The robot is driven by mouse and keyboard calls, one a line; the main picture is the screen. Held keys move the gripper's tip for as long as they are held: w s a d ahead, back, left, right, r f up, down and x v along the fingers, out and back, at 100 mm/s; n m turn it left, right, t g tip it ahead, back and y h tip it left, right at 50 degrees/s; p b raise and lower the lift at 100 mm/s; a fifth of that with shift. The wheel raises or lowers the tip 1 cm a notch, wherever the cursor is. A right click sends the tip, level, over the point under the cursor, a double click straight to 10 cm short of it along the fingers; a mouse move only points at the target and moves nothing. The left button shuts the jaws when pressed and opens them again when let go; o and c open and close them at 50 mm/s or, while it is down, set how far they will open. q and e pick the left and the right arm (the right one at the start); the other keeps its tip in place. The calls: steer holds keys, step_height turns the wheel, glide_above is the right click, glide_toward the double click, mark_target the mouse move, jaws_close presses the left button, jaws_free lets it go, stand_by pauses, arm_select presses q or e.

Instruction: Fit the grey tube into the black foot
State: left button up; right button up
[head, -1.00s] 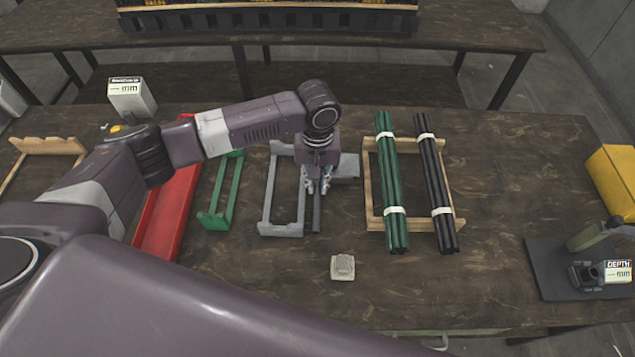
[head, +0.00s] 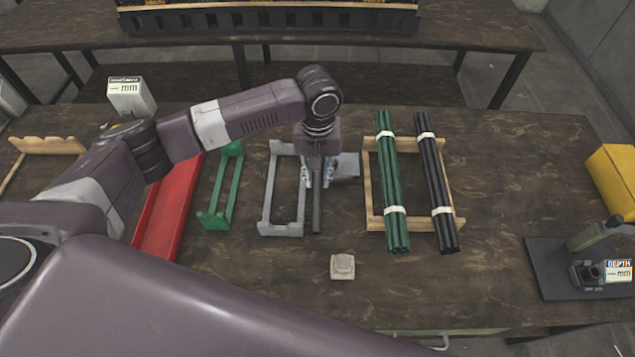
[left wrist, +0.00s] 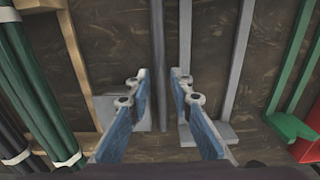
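The grey tube (head: 317,208) lies on the table, pointing toward me, just right of the grey rack. My left gripper (head: 318,178) is open above it, one finger on each side. In the left wrist view the tube (left wrist: 159,60) runs between the two blue-padded fingers (left wrist: 160,90), with gaps on both sides. A black piece with a round opening (head: 588,273), which looks like the black foot, stands on a dark plate at the far right. My right gripper is not in view.
The grey rack (head: 267,205) is left of the tube; a grey block (head: 346,167) is at its right. A wooden rack (head: 374,220) holds green and black tube bundles. A small beige block (head: 342,267) is nearer me. A depth display (head: 618,271) stands beside the black piece.

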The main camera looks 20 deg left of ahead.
mark_target(317, 189)
arm_select(q)
step_height(317, 189, up, 8)
steer(key=shift+o, duration=0.2)
steer(key=shift+r+b, duration=0.3)
steer(key=shift+r, duration=0.2)
steer(key=f+m, duration=0.1)
steer(key=m, duration=0.9)
steer(key=f+m, duration=0.1)
steer(key=m, duration=0.9)
steer(key=f+m+b, duration=0.1)
steer(key=m, duration=0.9)
steer(key=shift+s+a+f+m, duration=0.15)
steer(key=shift+s+f+m, duration=0.05)
steer(key=shift+f+m, duration=0.2)
steer(key=m, duration=0.5)
steer(key=shift+f, duration=0.3)
steer(key=shift+f+p, duration=0.5)
steer(key=shift+f, duration=3.4)
steer(key=shift+d, duration=0.2)
jaws_close()
